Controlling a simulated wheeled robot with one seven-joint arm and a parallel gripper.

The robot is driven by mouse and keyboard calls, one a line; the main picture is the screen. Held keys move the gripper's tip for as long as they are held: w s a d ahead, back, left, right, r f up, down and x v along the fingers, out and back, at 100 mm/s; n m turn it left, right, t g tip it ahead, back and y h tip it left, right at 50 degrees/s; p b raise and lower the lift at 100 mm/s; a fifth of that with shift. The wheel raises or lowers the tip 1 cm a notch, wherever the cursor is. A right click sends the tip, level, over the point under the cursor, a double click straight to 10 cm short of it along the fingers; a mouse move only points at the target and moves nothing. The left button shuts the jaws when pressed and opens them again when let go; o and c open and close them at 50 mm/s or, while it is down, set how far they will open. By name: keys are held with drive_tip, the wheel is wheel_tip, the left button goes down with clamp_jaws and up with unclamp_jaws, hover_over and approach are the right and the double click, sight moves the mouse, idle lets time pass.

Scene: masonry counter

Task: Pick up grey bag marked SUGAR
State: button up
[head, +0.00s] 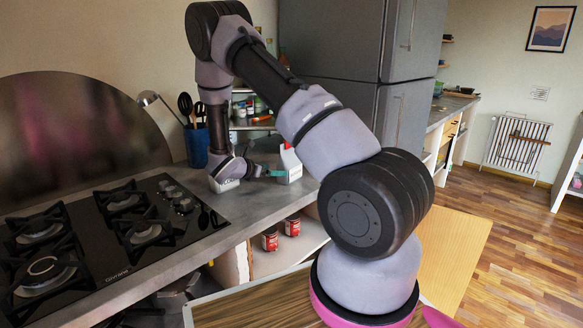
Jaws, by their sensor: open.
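My gripper (251,171) is low over the counter beside the stove, at the end of my bent arm. Its fingers are small and dark here; it looks open and empty.
A white container with a red top (290,164) stands right of the gripper, with a teal item (275,173) close by. A blue utensil pot (196,147) stands behind. The black gas stove (112,228) is left. Red cans (270,240) sit on the shelf below.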

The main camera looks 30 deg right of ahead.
sight(290, 170)
drive_tip(key=x, duration=1)
drive_tip(key=shift+s+d, duration=0.1)
drive_tip(key=shift+d, duration=0.2)
drive_tip(key=shift+r, duration=0.1)
clamp_jaws()
